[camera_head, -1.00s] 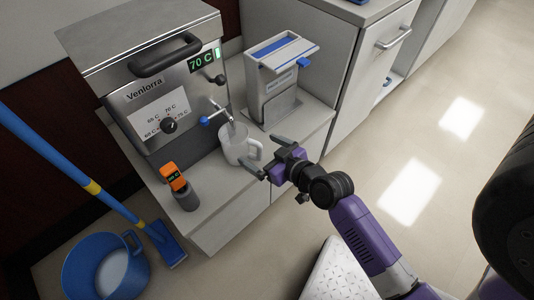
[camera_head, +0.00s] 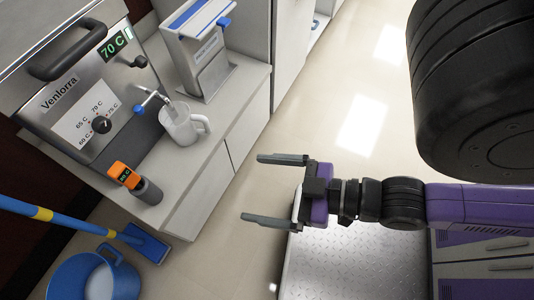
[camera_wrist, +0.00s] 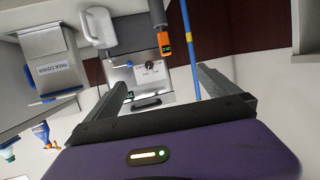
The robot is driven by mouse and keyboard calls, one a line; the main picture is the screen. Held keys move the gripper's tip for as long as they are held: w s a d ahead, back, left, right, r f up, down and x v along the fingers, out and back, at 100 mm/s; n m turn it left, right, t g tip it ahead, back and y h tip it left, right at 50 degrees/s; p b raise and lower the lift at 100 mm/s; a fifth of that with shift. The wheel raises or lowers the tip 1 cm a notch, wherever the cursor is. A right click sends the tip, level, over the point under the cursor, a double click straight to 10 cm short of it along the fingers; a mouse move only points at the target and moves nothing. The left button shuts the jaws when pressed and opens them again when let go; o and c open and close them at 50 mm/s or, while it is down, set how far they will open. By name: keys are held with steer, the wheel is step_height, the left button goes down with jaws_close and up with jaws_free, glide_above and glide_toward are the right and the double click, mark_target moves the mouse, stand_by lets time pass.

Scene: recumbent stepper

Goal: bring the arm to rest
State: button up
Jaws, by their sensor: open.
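My gripper (camera_head: 278,190) is open and empty in the head view, its two grey fingers spread apart and pointing left. It hangs over the floor to the right of the low cabinet, apart from the white mug (camera_head: 182,124). In the wrist view the gripper's fingers (camera_wrist: 170,92) show at both sides with nothing between them but the distant machine. My purple arm stretches from the right of the head view towards the gripper.
The steel Venlorra machine (camera_head: 68,92) reads 70 C. The mug stands under its spout, beside a grey dispenser (camera_head: 205,55). An orange-topped thermometer (camera_head: 128,176) stands at the counter's front. A blue bucket (camera_head: 68,277) and mop (camera_head: 145,243) are at lower left. Floor at upper right is clear.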

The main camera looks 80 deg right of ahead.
steer(key=shift+s+a+r, duration=0.3)
steer(key=shift+s+r, duration=0.05)
steer(key=shift+r, duration=0.2)
step_height(320, 180, up, 10)
steer(key=p, duration=1)
